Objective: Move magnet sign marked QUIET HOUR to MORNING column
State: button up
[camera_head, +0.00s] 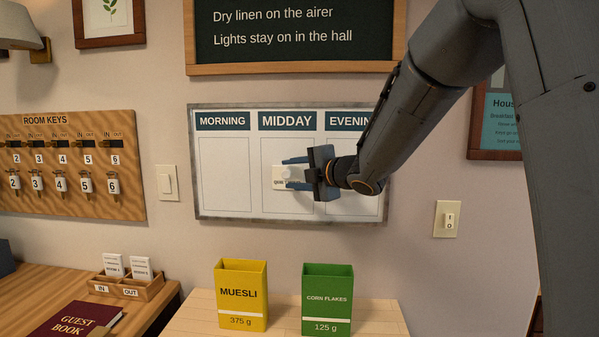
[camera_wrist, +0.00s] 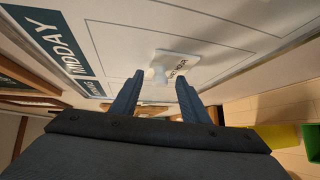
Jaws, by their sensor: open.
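The whiteboard (camera_head: 218,212) on the wall has columns headed MORNING (camera_head: 222,121), MIDDAY (camera_head: 287,121) and EVENING, whose right end is hidden by my arm. A small white magnet sign (camera_head: 279,177) with a round knob is on the MIDDAY column, partly hidden by my gripper; its lettering is mostly covered. The sign (camera_wrist: 178,62) also shows in the wrist view, with its knob toward my gripper. My gripper (camera_head: 288,173) is open in front of the sign, with a finger on either side of the knob. In the wrist view the fingers (camera_wrist: 160,82) stand apart. The MORNING column looks empty.
A yellow MUESLI box (camera_head: 241,295) and a green CORN FLAKES box (camera_head: 327,299) stand below the board. A key rack (camera_head: 70,165) and a light switch (camera_head: 167,183) are left of it. A chalkboard (camera_head: 296,70) hangs above.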

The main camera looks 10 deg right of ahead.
jog(key=shift+w, duration=0.1)
grip_shut()
dwell(0.3)
jog(key=shift+a+f, duration=0.1)
jog(key=shift+s+a+b, duration=0.25)
jog(key=shift+s, duration=1)
jog(key=shift+s+a+b, duration=0.2)
jog(key=shift+s+b, duration=0.05)
jog(key=shift+s, duration=0.95)
jog(key=c, duration=0.7)
grip_release()
jog(key=shift+c, duration=0.2)
grip_shut()
